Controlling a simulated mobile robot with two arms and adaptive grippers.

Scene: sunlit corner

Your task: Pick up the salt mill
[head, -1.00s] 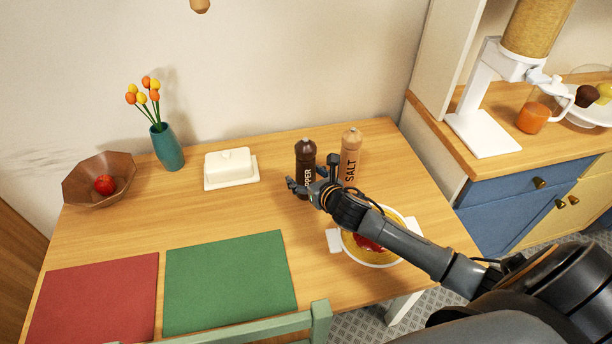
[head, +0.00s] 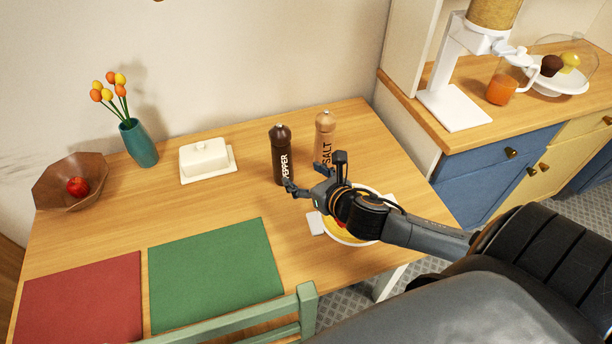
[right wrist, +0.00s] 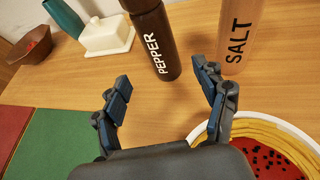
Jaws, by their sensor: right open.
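The salt mill (head: 325,128) is light wood with dark SALT lettering and stands upright toward the back right of the table. It also shows at the upper right of the right wrist view (right wrist: 241,30), its top cut off. The dark brown pepper mill (head: 280,150) stands upright just left of it, and also shows in the right wrist view (right wrist: 150,40). My right gripper (head: 314,176) is open and empty, in front of the two mills. In the right wrist view its fingers (right wrist: 160,92) are spread, the right finger close to the salt mill's base in the picture. My left gripper is not in view.
A white bowl of food (right wrist: 207,128) sits below my right gripper, partly hidden by it. A butter dish (head: 207,160), teal vase (head: 139,143) and wooden bowl (head: 50,190) stand further left. A green mat (head: 215,275) and red mat (head: 80,300) lie in front.

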